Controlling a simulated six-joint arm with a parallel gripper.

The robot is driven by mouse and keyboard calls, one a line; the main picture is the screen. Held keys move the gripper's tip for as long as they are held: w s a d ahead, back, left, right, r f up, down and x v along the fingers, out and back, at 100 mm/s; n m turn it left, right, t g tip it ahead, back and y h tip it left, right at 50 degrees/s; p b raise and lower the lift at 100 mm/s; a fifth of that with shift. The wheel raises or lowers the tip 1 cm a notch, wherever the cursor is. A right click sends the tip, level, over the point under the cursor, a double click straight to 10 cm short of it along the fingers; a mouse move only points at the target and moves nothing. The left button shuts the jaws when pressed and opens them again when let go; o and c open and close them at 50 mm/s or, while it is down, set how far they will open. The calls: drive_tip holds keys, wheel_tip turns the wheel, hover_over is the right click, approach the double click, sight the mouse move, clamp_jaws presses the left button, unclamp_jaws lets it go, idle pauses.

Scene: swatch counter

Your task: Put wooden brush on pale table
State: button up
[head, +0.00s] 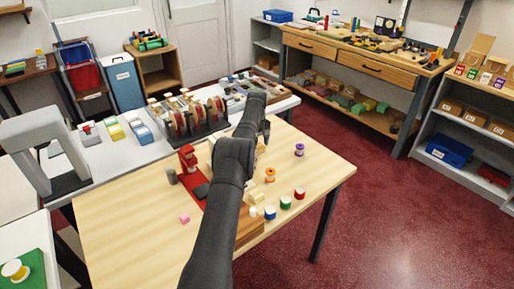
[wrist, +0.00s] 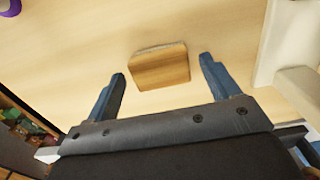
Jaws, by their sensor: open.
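The wooden brush (wrist: 158,67) shows in the wrist view as a small tan block with a thin greyish edge along its far side. It lies on a light wood tabletop, between and slightly beyond the fingertips. My gripper (wrist: 163,68) is open, a finger on each side with gaps, not visibly touching it. In the head view my dark arm reaches over the light wood table (head: 120,215) and hides most of the gripper; I cannot make out the brush there. A pale grey-white table (head: 95,160) stands behind it.
A purple spool (head: 299,149), an orange spool (head: 270,174) and other coloured spools stand on the wood table, right of my arm. A whitish object (wrist: 290,45) is right of my gripper.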

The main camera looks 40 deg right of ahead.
wheel_tip(320, 180, up, 6)
drive_tip(key=shift+r, duration=0.1)
idle(0.4)
wheel_tip(320, 180, down, 8)
drive_tip(key=shift+f, duration=0.1)
wheel_tip(320, 180, up, 4)
drive_tip(key=shift+r, duration=0.25)
drive_tip(key=shift+s+r, duration=0.2)
drive_tip(key=shift+f, duration=0.1)
